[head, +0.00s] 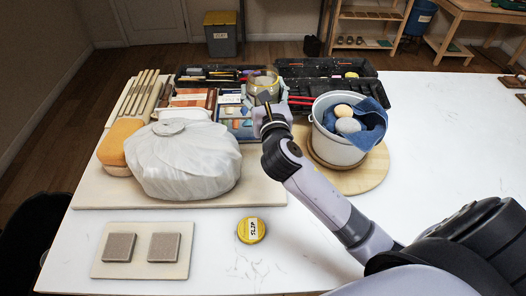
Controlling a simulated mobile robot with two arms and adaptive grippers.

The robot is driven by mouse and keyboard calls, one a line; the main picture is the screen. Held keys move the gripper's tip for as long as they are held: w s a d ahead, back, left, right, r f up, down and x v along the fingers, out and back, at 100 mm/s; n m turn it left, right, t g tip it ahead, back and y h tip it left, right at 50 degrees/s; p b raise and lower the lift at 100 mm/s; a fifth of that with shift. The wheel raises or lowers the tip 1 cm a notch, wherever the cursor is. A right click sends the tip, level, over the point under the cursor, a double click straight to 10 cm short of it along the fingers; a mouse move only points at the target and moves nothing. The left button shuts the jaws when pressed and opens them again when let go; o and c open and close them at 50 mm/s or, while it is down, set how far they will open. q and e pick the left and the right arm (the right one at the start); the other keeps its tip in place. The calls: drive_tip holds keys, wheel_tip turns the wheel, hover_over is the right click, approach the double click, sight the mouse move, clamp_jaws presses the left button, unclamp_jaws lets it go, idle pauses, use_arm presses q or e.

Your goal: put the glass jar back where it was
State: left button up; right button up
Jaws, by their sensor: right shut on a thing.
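The glass jar (263,82) is at the back middle of the table in the head view, in front of the black toolbox. It is clear with a yellowish rim. My right gripper (268,106) reaches it from the front and is shut on it; the gripper and wrist hide the jar's lower part, so I cannot tell whether its base touches anything. A round yellow lid (251,230) with a white label lies on the white table at the front middle. My left gripper is not in view.
A white bucket (335,148) with sponges and a blue cloth stands on a round wooden board (366,177) at right. A plastic-wrapped lump (185,165) and an orange sponge (118,140) are at left. The open toolbox (345,86) is behind.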

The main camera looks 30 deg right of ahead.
drive_tip(key=shift+w+d, duration=0.1)
drive_tip(key=shift+w, duration=0.05)
drive_tip(key=shift+f+b, duration=2.3)
drive_tip(key=shift+f, duration=7.4)
drive_tip(key=shift+f, duration=0.15)
drive_tip(key=o, duration=2)
drive_tip(key=shift+c, duration=0.2)
